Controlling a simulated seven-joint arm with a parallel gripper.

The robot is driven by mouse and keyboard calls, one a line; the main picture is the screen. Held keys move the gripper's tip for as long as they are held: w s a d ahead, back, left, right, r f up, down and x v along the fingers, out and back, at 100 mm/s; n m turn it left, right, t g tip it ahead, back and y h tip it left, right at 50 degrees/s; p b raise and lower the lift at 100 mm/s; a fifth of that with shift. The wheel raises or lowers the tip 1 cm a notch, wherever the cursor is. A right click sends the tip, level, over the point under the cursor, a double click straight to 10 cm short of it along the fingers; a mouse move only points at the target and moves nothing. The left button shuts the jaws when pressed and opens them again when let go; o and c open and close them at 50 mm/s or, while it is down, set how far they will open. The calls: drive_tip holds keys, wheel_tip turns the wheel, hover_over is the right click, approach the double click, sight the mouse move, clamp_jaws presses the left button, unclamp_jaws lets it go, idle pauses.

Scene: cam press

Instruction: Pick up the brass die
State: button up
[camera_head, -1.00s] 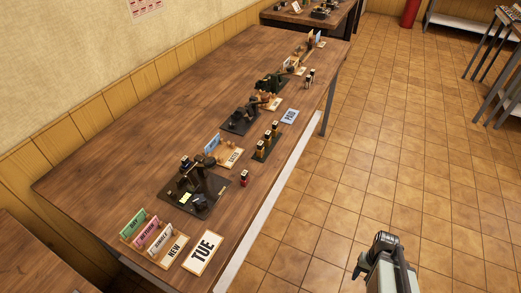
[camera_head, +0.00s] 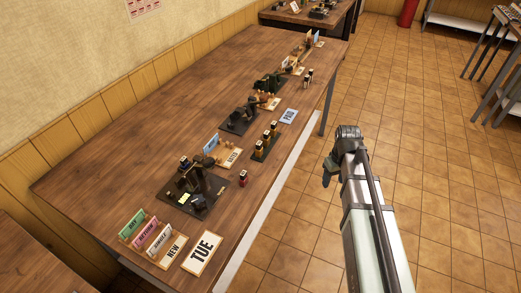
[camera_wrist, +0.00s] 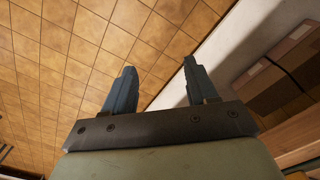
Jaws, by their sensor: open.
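Several small dark-topped dies with brass-yellow bodies stand upright in a dark green rack (camera_head: 264,149) near the table's right edge. They are too small to tell which one is the brass die. A separate red die (camera_head: 243,179) with a dark top stands on the bare wood to the front left of the rack. My gripper (camera_head: 328,178) is off the table's right side, over the tiled floor, apart from the dies. In the wrist view, the gripper (camera_wrist: 160,64) has its two blue-grey fingers apart with nothing between them. No die shows in that view.
Dark presses (camera_head: 193,187) stand along the wooden table (camera_head: 130,150). A TUE card (camera_head: 203,251) and a holder with coloured cards (camera_head: 152,237) lie at the front. The table's left half is clear.

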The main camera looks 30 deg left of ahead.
drive_tip(key=a+r+n, duration=0.5)
drive_tip(key=a+r, duration=0.7)
drive_tip(key=a, duration=0.4)
drive_tip(key=n, duration=0.4)
approach(260, 143)
drive_tip(key=f, duration=0.6)
drive_tip(key=shift+s+f, duration=0.1)
drive_tip(key=shift+s, duration=0.2)
drive_tip(key=shift+w+d+f, duration=0.1)
drive_tip(key=shift+f, duration=1.4)
drive_tip(key=shift+w+f, duration=0.1)
drive_tip(key=shift+f, duration=1.4)
clamp_jaws()
drive_tip(key=shift+r, duration=0.1)
